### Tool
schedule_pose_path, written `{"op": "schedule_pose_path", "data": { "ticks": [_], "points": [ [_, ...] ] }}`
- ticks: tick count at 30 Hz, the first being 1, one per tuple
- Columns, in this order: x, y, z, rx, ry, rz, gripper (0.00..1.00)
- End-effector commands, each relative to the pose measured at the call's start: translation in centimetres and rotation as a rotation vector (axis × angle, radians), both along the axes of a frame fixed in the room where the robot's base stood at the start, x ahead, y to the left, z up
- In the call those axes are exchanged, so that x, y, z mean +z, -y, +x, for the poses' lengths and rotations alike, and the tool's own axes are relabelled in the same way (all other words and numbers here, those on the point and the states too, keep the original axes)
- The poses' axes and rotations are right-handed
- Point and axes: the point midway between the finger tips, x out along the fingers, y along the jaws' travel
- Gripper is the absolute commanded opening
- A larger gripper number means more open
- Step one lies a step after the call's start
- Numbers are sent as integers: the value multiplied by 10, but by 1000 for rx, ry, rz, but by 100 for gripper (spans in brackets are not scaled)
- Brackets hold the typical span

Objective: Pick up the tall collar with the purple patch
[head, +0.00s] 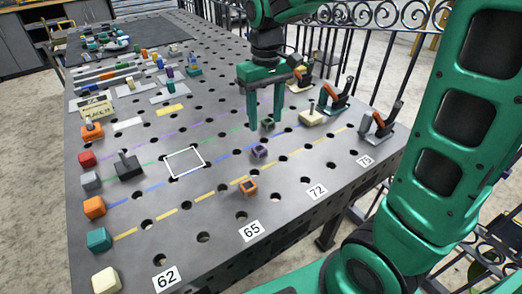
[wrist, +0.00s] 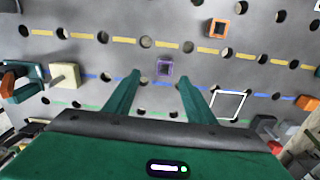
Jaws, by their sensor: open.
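A small hollow square collar with a purple top (head: 259,151) stands upright on the dark perforated table, just in front of my gripper in the head view. In the wrist view the purple collar (wrist: 164,68) shows between and just past the two fingertips, with nothing seen touching it. My gripper (head: 264,127) is open, pointing down, with empty jaws; its green fingers also show in the wrist view (wrist: 159,77). A similar orange-topped collar (head: 249,186) stands nearer the table's front; it also shows in the wrist view (wrist: 219,28). The collars' heights are hard to judge.
A cream block with a peg (head: 311,117) and several toggle clamps (head: 380,121) stand at the right. A white square outline (head: 185,162) and a dark block with a post (head: 127,165) lie left. Coloured cubes line the left edge. Table around the collars is mostly clear.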

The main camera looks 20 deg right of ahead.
Motion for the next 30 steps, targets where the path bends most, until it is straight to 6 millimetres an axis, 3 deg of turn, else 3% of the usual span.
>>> {"op": "schedule_pose_path", "data": {
  "ticks": [4,12,20,30],
  "points": [
    [-8,-11,7,30,-2,2,50],
    [-45,-10,7,27,-3,1,50],
    [-63,-9,7,25,-2,2,50],
    [-105,-11,9,24,-2,2,50]
  ]
}}
